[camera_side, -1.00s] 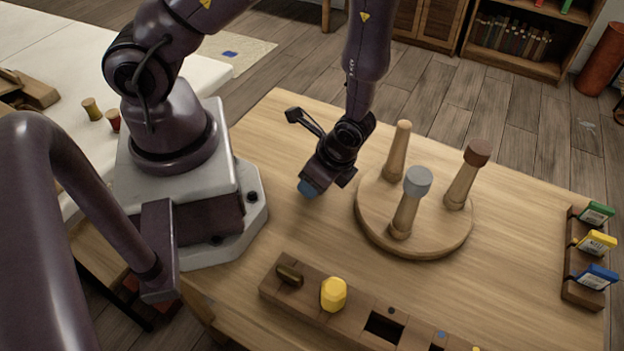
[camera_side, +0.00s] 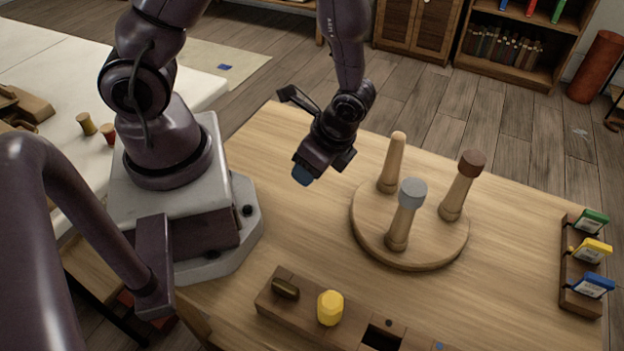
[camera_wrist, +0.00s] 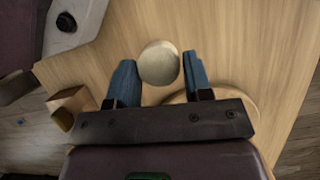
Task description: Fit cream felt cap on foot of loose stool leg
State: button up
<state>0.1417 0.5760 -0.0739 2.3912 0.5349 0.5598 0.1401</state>
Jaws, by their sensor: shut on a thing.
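The cream felt cap (camera_wrist: 158,63) shows as a pale round disc between my blue fingertips in the wrist view. My gripper (camera_side: 303,175) is shut on it and holds it above the table, left of the stool; the fingers also show in the wrist view (camera_wrist: 160,77). In the side view the cap is hidden by the fingers. The upturned stool has a round seat (camera_side: 378,238) with three legs standing up. The back-left leg (camera_side: 394,162) has a bare, rounded foot. I cannot tell from the frames which leg is loose.
The other legs wear a grey cap (camera_side: 412,192) and a brown cap (camera_side: 472,163). A wooden block (camera_side: 355,338) at the front holds a yellow piece (camera_side: 330,308). A rack (camera_side: 568,297) with small coloured boxes stands at right. The tabletop between gripper and stool is clear.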

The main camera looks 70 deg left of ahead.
aim_at(402, 134)
notch_tip(402, 134, up, 2)
jog(key=shift+r, duration=0.15)
jog(key=shift+m+t, duration=0.3)
jog(key=shift+m, duration=0.6)
jog(key=w+d+r, duration=0.1)
jog(key=w+r, duration=0.3)
jog(key=w+d+r, duration=0.1)
jog(key=w+r, duration=0.3)
jog(key=w, duration=0.1)
jog(key=w+d+r, duration=0.1)
jog(key=w+r, duration=0.3)
jog(key=w, duration=0.1)
jog(key=shift+w+r, duration=0.25)
jog(key=shift+r, duration=0.15)
jog(key=shift+w+d+r, duration=0.15)
jog(key=shift+w+r, duration=0.05)
jog(key=shift+r, duration=0.25)
jog(key=shift+f, duration=3.2)
jog(key=shift+f, duration=1.45)
